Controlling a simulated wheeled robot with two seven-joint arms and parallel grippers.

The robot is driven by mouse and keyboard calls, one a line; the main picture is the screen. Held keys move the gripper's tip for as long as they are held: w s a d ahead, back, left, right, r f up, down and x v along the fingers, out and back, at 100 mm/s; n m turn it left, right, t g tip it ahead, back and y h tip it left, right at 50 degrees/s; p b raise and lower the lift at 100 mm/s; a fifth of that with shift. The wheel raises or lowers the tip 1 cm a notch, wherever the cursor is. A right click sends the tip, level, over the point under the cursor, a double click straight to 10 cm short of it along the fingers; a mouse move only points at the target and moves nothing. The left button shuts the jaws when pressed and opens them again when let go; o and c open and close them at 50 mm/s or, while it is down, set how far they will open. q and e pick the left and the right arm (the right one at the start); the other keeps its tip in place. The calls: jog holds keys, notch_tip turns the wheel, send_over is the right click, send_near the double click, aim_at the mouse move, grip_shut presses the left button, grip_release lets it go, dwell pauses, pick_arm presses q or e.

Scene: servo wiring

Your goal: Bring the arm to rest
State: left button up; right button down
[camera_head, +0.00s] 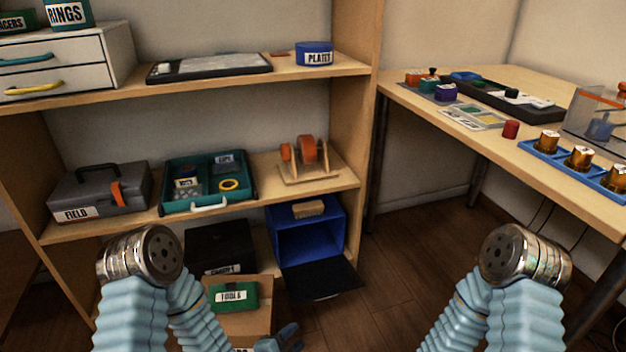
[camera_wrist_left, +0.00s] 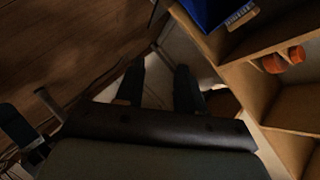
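My left gripper (camera_head: 284,338) shows at the bottom edge of the head view, low in front of the shelf and just right of a cardboard box. In the left wrist view its two dark fingers (camera_wrist_left: 160,85) stand apart with nothing held between them. Both of my light-blue arms are bent, with their elbows in the lower left and lower right of the head view. My right gripper is out of view.
A wooden shelf holds a grey toolbox (camera_head: 100,191), a teal tray (camera_head: 206,205) and an orange spool (camera_head: 307,149). Below are an open blue bin (camera_head: 306,240) and a cardboard box (camera_head: 257,322). A workbench (camera_head: 487,146) stands right. Floor between is clear.

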pick_arm(q)
jog(key=s+a+n+g+y+p, duration=0.1)
jog(key=s+a+n+g+p, duration=0.2)
jog(key=s+n, duration=0.4)
jog(key=s+a+n+g+y+p, duration=0.1)
jog(key=s+a+n+g+p, duration=0.2)
jog(key=s+n+g+p, duration=0.3)
jog(key=s+n+g, duration=0.1)
jog(key=n, duration=0.4)
jog(key=shift+s+a+f+n+g, duration=0.2)
jog(key=shift+s+a+n+g, duration=0.1)
jog(key=shift+g, duration=0.1)
